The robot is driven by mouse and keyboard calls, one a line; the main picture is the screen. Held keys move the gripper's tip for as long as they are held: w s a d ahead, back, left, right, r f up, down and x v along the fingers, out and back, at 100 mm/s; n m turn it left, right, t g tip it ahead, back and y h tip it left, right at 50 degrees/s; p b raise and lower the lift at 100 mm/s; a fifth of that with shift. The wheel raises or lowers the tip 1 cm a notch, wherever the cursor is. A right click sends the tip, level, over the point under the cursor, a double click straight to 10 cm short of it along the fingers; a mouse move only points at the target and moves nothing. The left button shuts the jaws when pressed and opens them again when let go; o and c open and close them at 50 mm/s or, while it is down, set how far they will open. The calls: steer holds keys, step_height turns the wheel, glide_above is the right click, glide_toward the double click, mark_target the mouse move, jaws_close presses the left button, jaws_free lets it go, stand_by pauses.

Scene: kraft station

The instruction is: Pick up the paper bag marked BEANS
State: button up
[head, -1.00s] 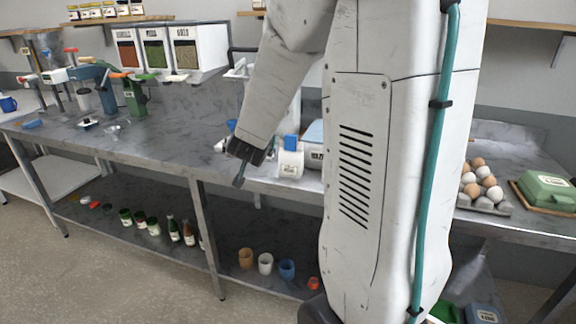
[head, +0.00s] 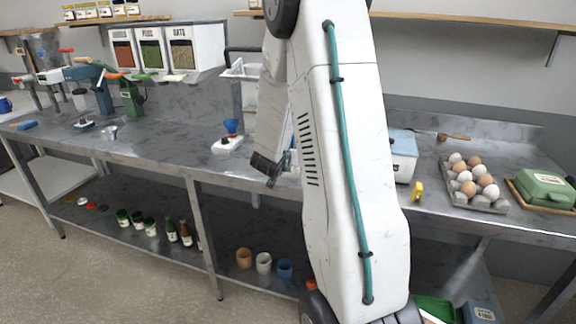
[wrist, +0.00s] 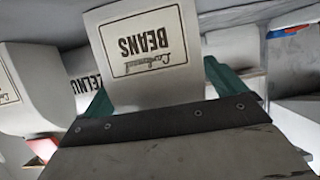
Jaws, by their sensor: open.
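The white paper bag marked BEANS (wrist: 152,52) fills the upper middle of the wrist view, its print upside down there. My gripper (wrist: 155,92) is open, with one teal finger at each side of the bag; the bag stands between or just beyond them. I cannot tell whether either finger touches it. In the head view my gripper (head: 277,170) is low over the workbench, partly hidden by my arm. I cannot make out the BEANS bag in the head view.
In the wrist view, a bag with partly hidden lettering (wrist: 82,88) and another pale bag (wrist: 32,85) stand left of BEANS. In the head view, a blue-white scale (head: 403,160), an egg tray (head: 480,202) and a green case (head: 545,187) are right of my arm on the workbench (head: 200,150).

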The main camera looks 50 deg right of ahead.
steer(key=c, duration=1.3)
steer(key=shift+o, duration=0.2)
steer(key=shift+r, duration=0.1)
